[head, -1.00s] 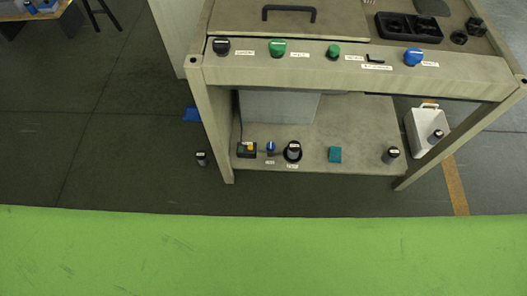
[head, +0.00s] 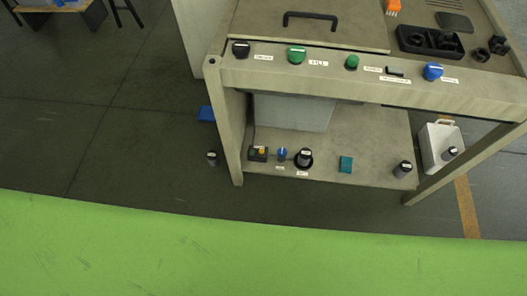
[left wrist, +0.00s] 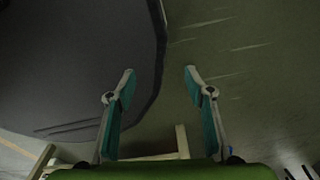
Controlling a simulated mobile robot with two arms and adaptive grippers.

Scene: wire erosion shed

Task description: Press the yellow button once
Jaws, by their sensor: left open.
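The yellow button (head: 262,149) is a small yellow spot on a dark box (head: 256,156) at the left end of the bench's lower shelf (head: 325,172). It is small in the head view, and I cannot tell whether it is pressed. My left gripper (left wrist: 160,72) shows only in the left wrist view. Its two teal-padded fingers are spread apart with nothing between them. The button does not show in that view. My right gripper is in neither view.
The bench top's front rail carries a black knob (head: 241,49), green knobs (head: 297,55) and a blue knob (head: 433,71). Beside the button are a small blue-topped knob (head: 282,153) and a dark cylinder (head: 304,158). A teal block (head: 346,164) lies farther right. Open floor (head: 110,140) lies left.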

